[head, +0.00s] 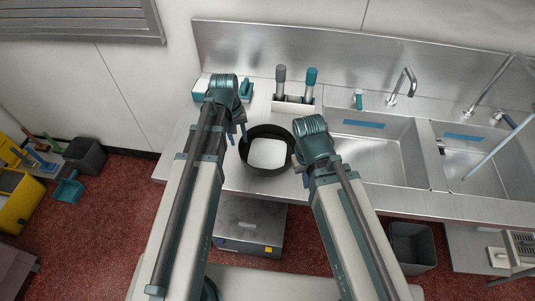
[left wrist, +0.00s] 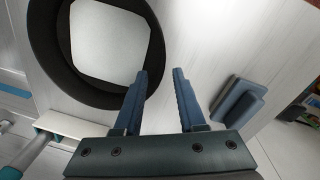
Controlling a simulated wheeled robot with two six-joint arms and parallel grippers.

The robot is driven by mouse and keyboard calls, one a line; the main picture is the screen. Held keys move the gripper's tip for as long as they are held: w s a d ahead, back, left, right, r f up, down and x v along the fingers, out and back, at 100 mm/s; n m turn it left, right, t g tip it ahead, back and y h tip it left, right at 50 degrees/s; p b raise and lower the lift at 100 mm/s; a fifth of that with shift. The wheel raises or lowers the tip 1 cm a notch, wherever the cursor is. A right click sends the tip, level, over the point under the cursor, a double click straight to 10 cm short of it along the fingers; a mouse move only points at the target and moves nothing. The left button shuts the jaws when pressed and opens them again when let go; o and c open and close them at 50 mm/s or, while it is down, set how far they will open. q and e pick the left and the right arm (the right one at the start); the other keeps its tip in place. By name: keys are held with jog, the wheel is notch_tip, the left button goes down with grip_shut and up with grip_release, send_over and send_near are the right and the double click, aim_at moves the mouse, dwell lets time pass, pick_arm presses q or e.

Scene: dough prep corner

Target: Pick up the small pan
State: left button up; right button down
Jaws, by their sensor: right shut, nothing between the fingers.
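The small pan (head: 250,166) is a dark round vessel with a pale, square-cornered surface inside. It stands on the steel counter, between my two grippers. It also shows at the upper left of the left wrist view (left wrist: 48,68). My left gripper (head: 238,134) is at the pan's left side. In the left wrist view its two fingers (left wrist: 160,80) are spread with nothing held between them. One finger overlaps the pan's rim in that view; I cannot tell whether they touch. My right gripper (head: 298,161) is shut and empty at the pan's right side, largely hidden by its wrist.
A caddy (head: 293,106) with upright handled tools stands behind the pan. Two sinks (head: 375,150) with taps are to the right. A blue block-like object (left wrist: 238,102) lies beside the left gripper. A grey bin (head: 412,246) stands below the counter.

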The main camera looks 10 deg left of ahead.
pick_arm(q)
jog(key=f+b, duration=0.3)
jog(key=f, duration=0.1)
jog(key=shift+d+f, duration=0.2)
pick_arm(e)
notch_tip(320, 180, down, 4)
jog(key=shift+f, duration=0.15)
pick_arm(q)
jog(key=shift+r, duration=0.1)
grip_shut()
dwell(0.8)
